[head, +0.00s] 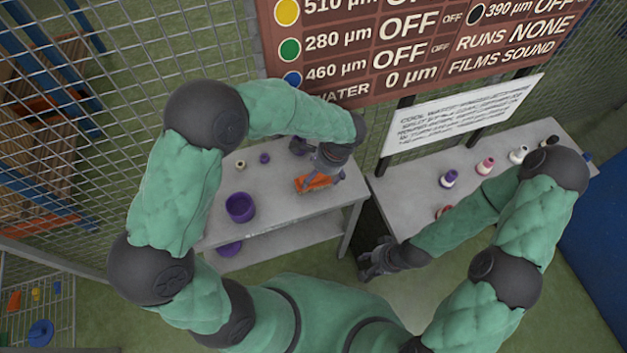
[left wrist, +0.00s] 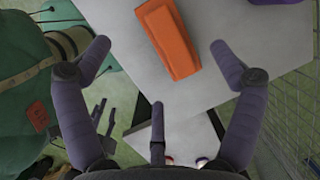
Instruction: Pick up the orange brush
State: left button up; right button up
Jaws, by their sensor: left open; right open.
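The orange brush (head: 313,182) lies on the left grey table, near its front right part. In the left wrist view the brush (left wrist: 168,40) shows as a long orange block, ahead of and between the spread fingers. My left gripper (head: 322,166) is open above the brush and hides part of it in the head view. No contact between the fingers and the brush can be made out. My right gripper (head: 376,262) is open and low, in front of the gap between the two tables, away from the brush.
The right table (head: 408,198) holds several bobbins (head: 449,179). A sign board (head: 400,90) and wire fence (head: 90,150) stand behind.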

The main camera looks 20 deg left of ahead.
aim_at(315, 181)
pick_arm(q)
jog(key=shift+x, duration=0.8)
jog(key=b+x, duration=0.2)
jog(key=x, duration=0.3)
jog(key=shift+w+d, duration=0.2)
jog(key=c, duration=1.3)
